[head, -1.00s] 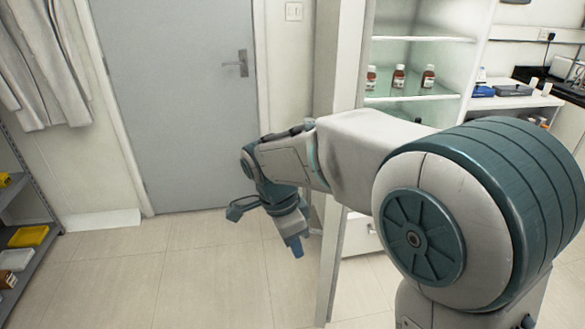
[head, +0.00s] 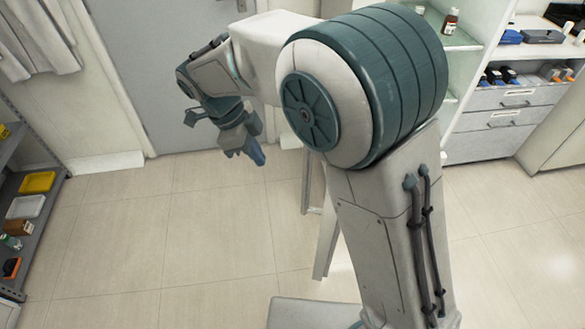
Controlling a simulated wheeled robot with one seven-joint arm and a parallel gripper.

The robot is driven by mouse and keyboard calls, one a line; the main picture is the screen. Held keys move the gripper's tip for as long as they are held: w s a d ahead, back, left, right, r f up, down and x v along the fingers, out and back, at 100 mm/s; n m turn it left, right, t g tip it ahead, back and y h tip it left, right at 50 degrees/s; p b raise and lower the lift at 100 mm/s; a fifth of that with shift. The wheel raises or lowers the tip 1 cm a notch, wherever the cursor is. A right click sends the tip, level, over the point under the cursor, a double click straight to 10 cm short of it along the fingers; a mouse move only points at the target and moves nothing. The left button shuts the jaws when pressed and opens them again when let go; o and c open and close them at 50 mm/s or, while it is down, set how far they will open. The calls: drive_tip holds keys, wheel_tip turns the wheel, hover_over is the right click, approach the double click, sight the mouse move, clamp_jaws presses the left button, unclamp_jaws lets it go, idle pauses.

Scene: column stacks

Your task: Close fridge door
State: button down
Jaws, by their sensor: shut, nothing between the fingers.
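The fridge (head: 462,72) is a white cabinet with glass shelves and small brown bottles, at the upper right and partly hidden behind my arm. Its interior shows, so it stands open. The fridge door (head: 328,235) appears as a narrow pale panel edge reaching the floor, just left of my arm; most of it is hidden by the arm. My gripper (head: 257,155) is shut and empty. It points down over the floor to the left of the door edge, in front of the grey room door. I see no contact between gripper and fridge door.
A grey room door (head: 150,70) stands behind my gripper. A dark shelf rack (head: 38,225) with coloured bins is at the left. White drawers (head: 505,115) stand right of the fridge. The tiled floor (head: 170,240) at centre left is clear.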

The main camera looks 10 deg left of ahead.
drive_tip(key=d+f+p, duration=0.2)
drive_tip(key=d+f, duration=0.5)
drive_tip(key=f, duration=0.1)
drive_tip(key=shift+d+f+p, duration=0.25)
drive_tip(key=shift+d+p, duration=0.05)
drive_tip(key=shift+s, duration=0.1)
